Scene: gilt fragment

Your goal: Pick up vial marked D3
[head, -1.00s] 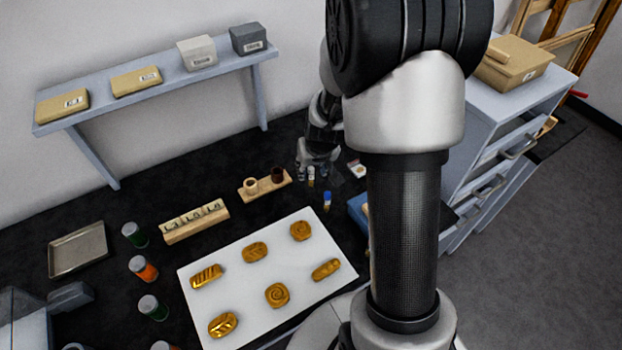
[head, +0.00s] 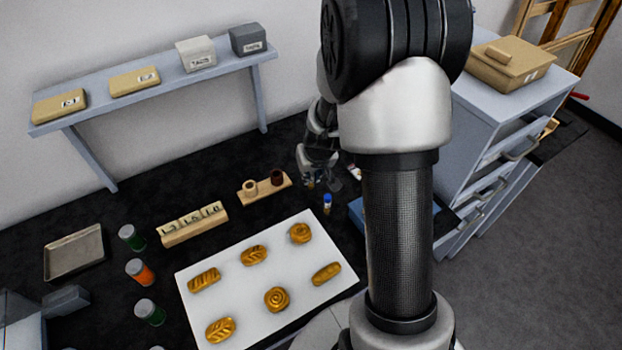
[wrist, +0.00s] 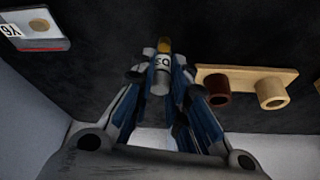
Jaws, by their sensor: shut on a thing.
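In the wrist view a small vial (wrist: 160,75) with an amber end and a white label stands between the fingertips. The label appears upside down and seems to read D3. My gripper (wrist: 164,68) is shut on this vial, with a finger on each side. In the head view my gripper (head: 321,180) is low over the dark table at the back, partly behind my own arm. The vial's lower part (head: 311,184) barely shows there. I cannot tell whether it touches the table.
A wooden holder with two cups (head: 262,188) lies to the left. A white board (head: 240,300) with several gilt pieces is nearer. A labelled card (wrist: 35,28) lies at the wrist view's upper left.

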